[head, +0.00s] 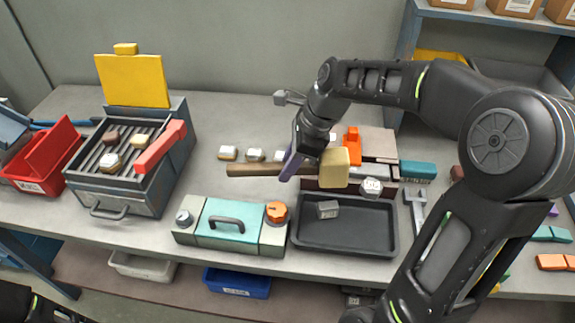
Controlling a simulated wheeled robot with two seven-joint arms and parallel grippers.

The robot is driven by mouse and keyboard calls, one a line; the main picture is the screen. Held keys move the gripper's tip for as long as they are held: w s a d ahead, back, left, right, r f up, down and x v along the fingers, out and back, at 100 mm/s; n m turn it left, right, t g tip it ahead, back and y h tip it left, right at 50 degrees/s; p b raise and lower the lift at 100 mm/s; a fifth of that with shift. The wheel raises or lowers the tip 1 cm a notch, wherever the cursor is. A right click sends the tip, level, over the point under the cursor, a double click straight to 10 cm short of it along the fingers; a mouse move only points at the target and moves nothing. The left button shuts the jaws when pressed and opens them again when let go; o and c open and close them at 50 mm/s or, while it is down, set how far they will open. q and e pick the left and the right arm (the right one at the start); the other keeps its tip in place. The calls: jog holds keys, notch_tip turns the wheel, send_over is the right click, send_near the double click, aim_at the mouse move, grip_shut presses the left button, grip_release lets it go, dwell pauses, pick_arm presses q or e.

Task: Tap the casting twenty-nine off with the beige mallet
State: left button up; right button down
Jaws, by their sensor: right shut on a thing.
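My right gripper (303,148) is shut on the beige mallet, above the middle of the bench. The mallet's block-shaped beige head (336,169) shows right of the gripper; the grip is partly hidden by the fingers. A purple bar (292,163) shows at the fingers. A pale casting (372,187) sits just right of the mallet head, at the dark tray's back edge. A grey casting (327,209) lies in the tray (345,245). Its markings and those on the other castings are too small to read, so I cannot tell which is twenty-nine. My left gripper is out of view.
Several pale blocks (228,152) stand in a row behind a wooden bar (250,170). A grill-like heater (115,180) with blocks on it and a red bin (45,160) are at left. A teal-lidded box (225,222) stands left of the tray. A fork-like tool (416,205) lies at right.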

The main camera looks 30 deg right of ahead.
notch_tip(320, 180, up, 10)
jog(key=p, duration=0.7)
jog(key=shift+f+p, duration=0.2)
jog(key=shift+p, duration=0.2)
jog(key=shift+f, duration=0.1)
